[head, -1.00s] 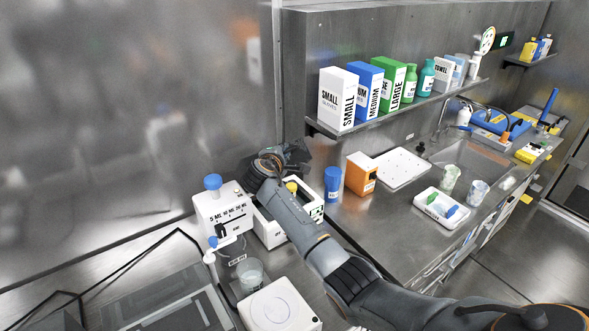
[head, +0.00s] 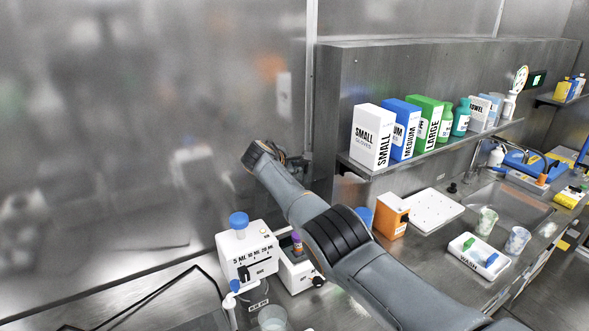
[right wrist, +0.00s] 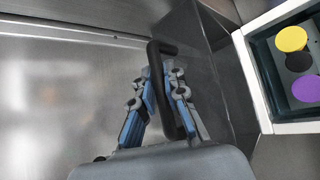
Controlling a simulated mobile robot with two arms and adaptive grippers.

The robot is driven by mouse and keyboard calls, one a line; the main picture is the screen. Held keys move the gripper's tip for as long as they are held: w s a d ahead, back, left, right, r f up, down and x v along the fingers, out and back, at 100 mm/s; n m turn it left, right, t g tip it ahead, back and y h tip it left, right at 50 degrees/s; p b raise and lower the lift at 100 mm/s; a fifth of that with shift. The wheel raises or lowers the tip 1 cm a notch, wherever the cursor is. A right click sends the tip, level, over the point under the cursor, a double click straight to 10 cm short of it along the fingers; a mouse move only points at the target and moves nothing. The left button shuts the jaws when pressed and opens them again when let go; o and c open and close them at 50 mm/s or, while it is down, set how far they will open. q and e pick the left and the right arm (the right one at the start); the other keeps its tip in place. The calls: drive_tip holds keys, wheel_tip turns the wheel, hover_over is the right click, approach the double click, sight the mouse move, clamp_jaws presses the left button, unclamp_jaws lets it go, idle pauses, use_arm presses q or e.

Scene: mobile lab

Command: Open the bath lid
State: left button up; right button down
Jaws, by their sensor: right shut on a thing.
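The bath is a white box (head: 296,276) below my right arm in the head view. In the right wrist view its white rim (right wrist: 250,80) is at the right, with its well uncovered and yellow and purple round caps inside. The lid (right wrist: 212,85) appears as a dark see-through panel beside the well, raised off it. My right gripper (right wrist: 163,82) is shut on the lid's black bar handle (right wrist: 157,62). In the head view the gripper (head: 294,161) is high above the bath, mostly hidden behind my wrist. My left gripper is out of view.
A white dispenser with a blue cap (head: 245,252) stands just left of the bath. An orange box (head: 391,216) and a white board (head: 434,211) lie to the right. A shelf with glove boxes (head: 372,136) is behind. The metal wall (head: 150,130) is close on the left.

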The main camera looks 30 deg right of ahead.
drive_tip(key=shift+w, duration=0.25)
idle(0.3)
drive_tip(key=c, duration=1.4)
unclamp_jaws()
drive_tip(key=shift+o, duration=0.2)
drive_tip(key=v, duration=1.2)
